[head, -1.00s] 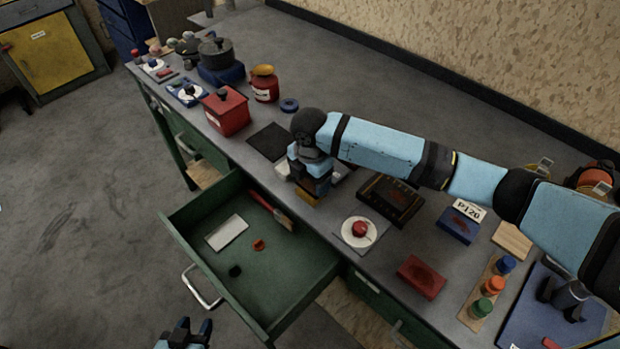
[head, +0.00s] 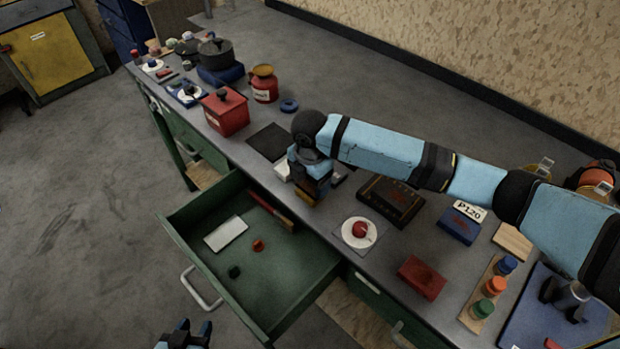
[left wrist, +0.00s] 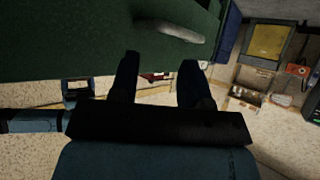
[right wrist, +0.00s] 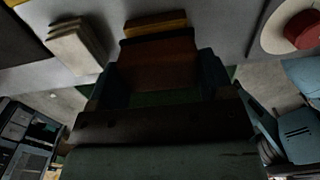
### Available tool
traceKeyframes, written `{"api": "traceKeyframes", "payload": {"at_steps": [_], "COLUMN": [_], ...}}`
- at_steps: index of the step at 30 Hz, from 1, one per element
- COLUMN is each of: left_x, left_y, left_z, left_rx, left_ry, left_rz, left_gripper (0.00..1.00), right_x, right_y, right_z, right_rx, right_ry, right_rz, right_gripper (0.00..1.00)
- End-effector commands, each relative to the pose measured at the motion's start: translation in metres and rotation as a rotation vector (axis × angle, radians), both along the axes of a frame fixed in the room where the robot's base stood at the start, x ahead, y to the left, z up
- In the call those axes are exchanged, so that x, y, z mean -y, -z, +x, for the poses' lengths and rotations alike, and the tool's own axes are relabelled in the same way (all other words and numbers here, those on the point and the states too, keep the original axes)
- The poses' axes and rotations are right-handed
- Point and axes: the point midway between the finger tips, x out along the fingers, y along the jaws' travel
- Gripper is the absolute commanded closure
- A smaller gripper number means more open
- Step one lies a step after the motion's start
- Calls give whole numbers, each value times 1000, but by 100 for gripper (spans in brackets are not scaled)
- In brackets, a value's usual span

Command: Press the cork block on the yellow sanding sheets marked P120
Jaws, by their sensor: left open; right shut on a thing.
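My right gripper (head: 312,188) is over the bench near its front edge, behind the open drawer. It is shut on a brown cork block (right wrist: 158,65), which fills the space between the fingers in the right wrist view. A yellow stack (right wrist: 155,23) shows just beyond the block; I cannot tell whether the two touch. No marking on the yellow stack is readable. A white P120 card (head: 468,210) stands by a blue block (head: 458,227) further right. My left gripper (head: 186,335) is open and empty, low in front of the drawer; its fingers also show in the left wrist view (left wrist: 158,85).
The open green drawer (head: 285,275) juts from the bench. A pale stack (right wrist: 78,45) lies beside the gripper. A white plate with a red thing (head: 357,231), a dark box (head: 392,200) and a red block (head: 421,278) lie to the right.

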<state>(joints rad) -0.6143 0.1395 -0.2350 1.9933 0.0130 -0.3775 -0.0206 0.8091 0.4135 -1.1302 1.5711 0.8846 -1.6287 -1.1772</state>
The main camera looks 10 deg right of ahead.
Motion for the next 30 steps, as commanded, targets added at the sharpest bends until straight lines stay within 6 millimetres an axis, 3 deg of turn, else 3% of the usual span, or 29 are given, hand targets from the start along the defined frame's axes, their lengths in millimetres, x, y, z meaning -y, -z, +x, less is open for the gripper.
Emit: {"api": "traceKeyframes", "payload": {"at_steps": [30], "left_x": [0], "left_y": [1], "left_z": [0], "left_rx": [1], "left_ry": [0], "left_rz": [0], "left_gripper": [57], "right_x": [0], "right_y": [8], "right_z": [0], "right_rx": [0], "right_ry": [0], "right_rz": [0], "right_gripper": [45]}}
